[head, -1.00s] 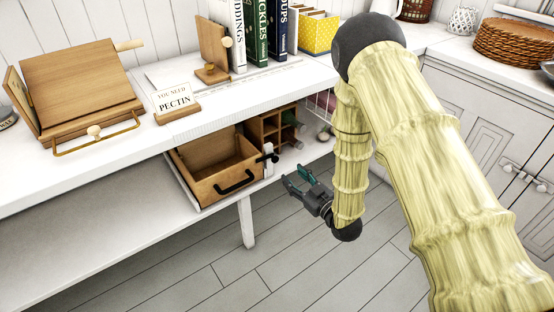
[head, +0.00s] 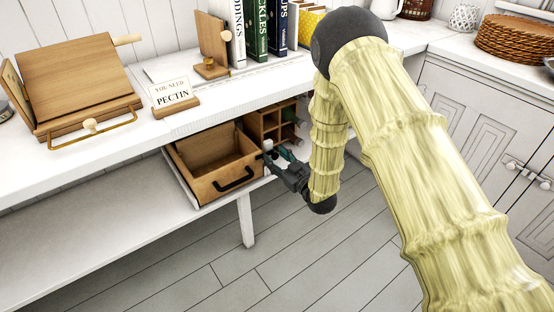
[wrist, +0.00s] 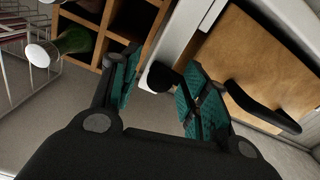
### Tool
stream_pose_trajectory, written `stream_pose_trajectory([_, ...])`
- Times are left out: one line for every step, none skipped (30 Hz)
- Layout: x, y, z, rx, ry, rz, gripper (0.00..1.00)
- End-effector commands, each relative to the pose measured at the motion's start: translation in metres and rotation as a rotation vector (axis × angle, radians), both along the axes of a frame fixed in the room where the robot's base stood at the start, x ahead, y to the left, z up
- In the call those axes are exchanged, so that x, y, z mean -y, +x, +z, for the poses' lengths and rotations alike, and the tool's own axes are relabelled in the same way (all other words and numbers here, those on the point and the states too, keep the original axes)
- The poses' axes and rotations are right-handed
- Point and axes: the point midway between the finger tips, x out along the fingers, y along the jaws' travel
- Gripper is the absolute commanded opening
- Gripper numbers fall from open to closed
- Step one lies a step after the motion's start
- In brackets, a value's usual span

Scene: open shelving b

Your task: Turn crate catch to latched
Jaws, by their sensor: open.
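The wooden crate (head: 208,187) with a black handle sits on the lower shelf under the counter, and its front also shows in the wrist view (wrist: 262,62). The black knob of the crate catch (wrist: 160,77) is beside the crate front, by a white post. My gripper (head: 277,160) is at the crate's right front corner. In the wrist view its teal-padded fingers (wrist: 163,72) are apart, one on each side of the knob. I cannot tell whether either pad touches it. In the head view my gripper hides most of the catch.
A wooden cubby rack (head: 268,122) stands right of the crate. A green bottle (wrist: 75,40) and a wire basket (wrist: 18,70) are close to the left finger in the wrist view. The counter edge overhangs the shelf. The floor in front is clear.

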Motion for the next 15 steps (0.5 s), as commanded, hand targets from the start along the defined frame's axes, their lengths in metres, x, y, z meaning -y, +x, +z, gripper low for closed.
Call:
stream_pose_trajectory([0.0000,0.0000,0.0001,0.000,0.000,0.000,0.46])
stream_pose_trajectory([0.0000,-0.0001,0.0001,0.000,0.000,0.000,0.46])
stream_pose_trajectory([0.0000,-0.0001,0.0001,0.000,0.000,0.000,0.46])
stream_pose_trajectory([0.0000,-0.0003,0.0000,0.000,0.000,0.000,0.46])
stream_pose_trajectory([0.0000,-0.0002,0.0000,0.000,0.000,0.000,0.40])
stream_pose_trajectory([0.0000,-0.0004,0.0000,0.000,0.000,0.000,0.33])
stream_pose_trajectory([0.0001,-0.0003,0.0000,0.000,0.000,0.000,0.27])
stream_pose_trajectory([0.0000,-0.0004,0.0000,0.000,0.000,0.000,0.22])
stream_pose_trajectory([0.0001,-0.0004,-0.0001,0.000,0.000,0.000,0.15])
stream_pose_trajectory([0.0002,-0.0004,-0.0001,0.000,0.000,0.000,0.09])
stream_pose_trajectory([0.0002,-0.0004,-0.0001,0.000,0.000,0.000,0.04])
stream_pose_trajectory([0.0002,-0.0005,-0.0001,0.000,0.000,0.000,0.00])
stream_pose_trajectory([0.0002,-0.0004,-0.0002,0.000,0.000,0.000,0.00])
stream_pose_trajectory([0.0004,-0.0005,-0.0003,0.000,0.000,0.000,0.00])
stream_pose_trajectory([0.0004,-0.0005,-0.0003,-0.001,-0.001,0.000,0.00])
